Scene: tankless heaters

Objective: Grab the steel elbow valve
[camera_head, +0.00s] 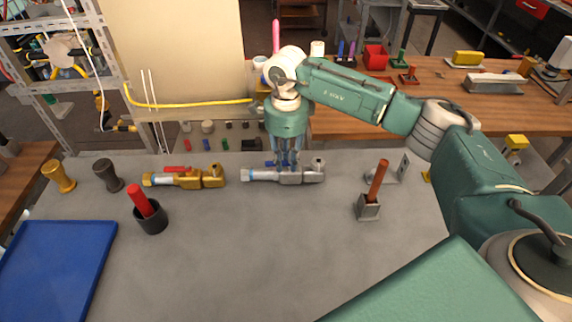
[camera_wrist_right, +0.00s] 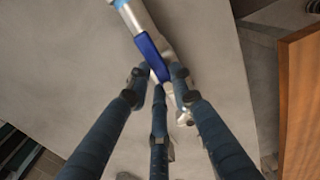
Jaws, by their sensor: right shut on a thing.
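The steel elbow valve (camera_head: 309,174) lies on the grey table, a silver fitting with a pale blue band at its left and a blue handle. My right gripper (camera_head: 288,165) points straight down over its middle, its fingers shut around the valve body. In the right wrist view the valve (camera_wrist_right: 142,22) runs between the fingertips of the gripper (camera_wrist_right: 160,78), and its blue handle (camera_wrist_right: 150,55) shows beside them. The fingers hide part of the valve. I cannot tell whether it is lifted off the table. My left gripper is not in view.
A brass valve (camera_head: 200,178) lies to the left. A black cup (camera_head: 151,220) with a red handle, a blue tray (camera_head: 50,270) and a grey block (camera_head: 368,208) with a brown handle stand nearby. The front middle of the table (camera_head: 260,250) is clear.

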